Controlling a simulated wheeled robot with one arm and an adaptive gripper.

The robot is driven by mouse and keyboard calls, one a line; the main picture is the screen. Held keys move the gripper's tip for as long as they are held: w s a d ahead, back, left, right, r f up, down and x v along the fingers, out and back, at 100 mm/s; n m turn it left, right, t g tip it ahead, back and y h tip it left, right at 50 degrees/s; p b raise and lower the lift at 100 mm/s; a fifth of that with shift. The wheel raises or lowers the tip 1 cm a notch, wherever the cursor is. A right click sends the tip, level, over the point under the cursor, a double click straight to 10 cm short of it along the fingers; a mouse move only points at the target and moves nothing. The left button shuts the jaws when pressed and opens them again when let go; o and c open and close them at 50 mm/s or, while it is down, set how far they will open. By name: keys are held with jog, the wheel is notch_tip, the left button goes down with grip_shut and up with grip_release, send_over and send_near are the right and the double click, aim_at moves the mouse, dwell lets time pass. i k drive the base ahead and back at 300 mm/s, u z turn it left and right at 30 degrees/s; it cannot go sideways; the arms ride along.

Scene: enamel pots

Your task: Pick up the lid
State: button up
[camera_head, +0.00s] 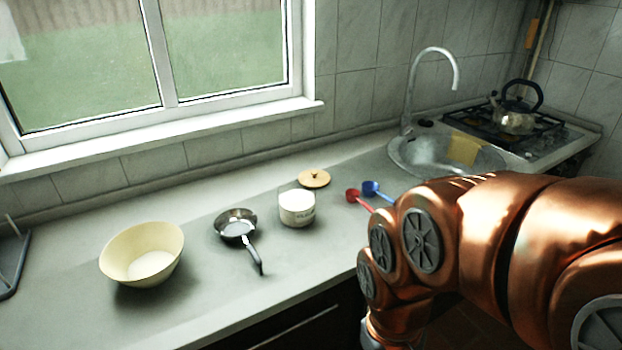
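The lid (314,178) is a small, round, yellowish-tan disc with a knob on top. It lies on the counter just behind a white enamel pot (297,208) that has dark lettering on its side. The lid looks apart from the pot, and its knob faces up. My copper-coloured arm fills the lower right of the view. My gripper is not visible; the arm runs down below the counter's front edge.
A cream bowl (142,254) and a small dark pan (236,225) stand left of the pot. Red (353,196) and blue (371,188) scoops lie right of the lid. Further right are the sink (400,157), tap (411,92), and a kettle (514,120) on the stove.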

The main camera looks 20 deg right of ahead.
aim_at(320, 178)
jog(key=z, duration=0.05)
jog(key=k, duration=0.5)
jog(key=z, duration=1.05)
jog(key=i, duration=1.65)
jog(key=u, duration=2.9)
